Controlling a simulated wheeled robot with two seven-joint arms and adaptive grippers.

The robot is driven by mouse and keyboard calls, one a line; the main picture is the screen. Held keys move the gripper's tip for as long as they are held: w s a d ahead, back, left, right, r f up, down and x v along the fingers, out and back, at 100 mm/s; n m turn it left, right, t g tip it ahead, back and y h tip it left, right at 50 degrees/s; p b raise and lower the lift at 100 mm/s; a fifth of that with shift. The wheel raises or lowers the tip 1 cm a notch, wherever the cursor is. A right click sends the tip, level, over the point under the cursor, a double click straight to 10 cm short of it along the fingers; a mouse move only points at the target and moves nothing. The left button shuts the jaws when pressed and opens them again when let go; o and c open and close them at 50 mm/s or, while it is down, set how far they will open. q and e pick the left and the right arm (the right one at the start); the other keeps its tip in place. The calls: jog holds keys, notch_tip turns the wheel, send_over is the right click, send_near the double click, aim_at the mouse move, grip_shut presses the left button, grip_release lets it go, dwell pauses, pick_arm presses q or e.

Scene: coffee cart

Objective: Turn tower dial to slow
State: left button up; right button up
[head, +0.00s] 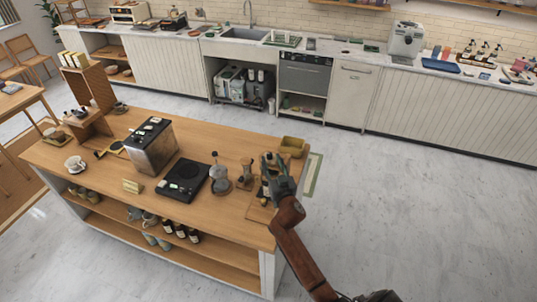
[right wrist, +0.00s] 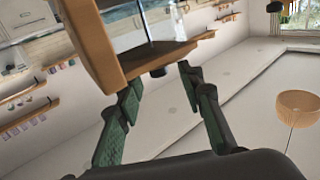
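The tower stands at the right end of the wooden island in the head view, mostly hidden behind my right gripper (head: 272,167); its wooden base (head: 261,211) shows below. In the right wrist view a wooden frame (right wrist: 105,62) with a clear glass vessel (right wrist: 150,28) fills the upper middle. A small black knob (right wrist: 158,72) sits under the frame's edge, between the fingertips as seen. It may be the dial; no markings are readable. My right gripper's green fingers (right wrist: 160,80) are apart, with no grip on the knob visible. My left gripper is not in view.
A glass pot (head: 219,181) and a black hot plate (head: 183,178) stand left of the tower. A metal box-shaped machine (head: 152,146) is farther left. A yellow-brown tray (head: 292,146) lies behind the gripper at the island's right end. Open floor (head: 400,210) lies to the right.

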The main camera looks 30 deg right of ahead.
aim_at(271, 157)
jog(key=x, duration=0.3)
jog(key=shift+d+f, duration=0.1)
jog(key=shift+w+d, duration=0.2)
jog(key=shift+w, duration=0.3)
jog(key=shift+a, duration=0.1)
jog(key=c, duration=0.9)
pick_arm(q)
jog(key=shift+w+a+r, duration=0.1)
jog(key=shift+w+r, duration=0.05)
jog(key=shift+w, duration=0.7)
pick_arm(e)
grip_shut()
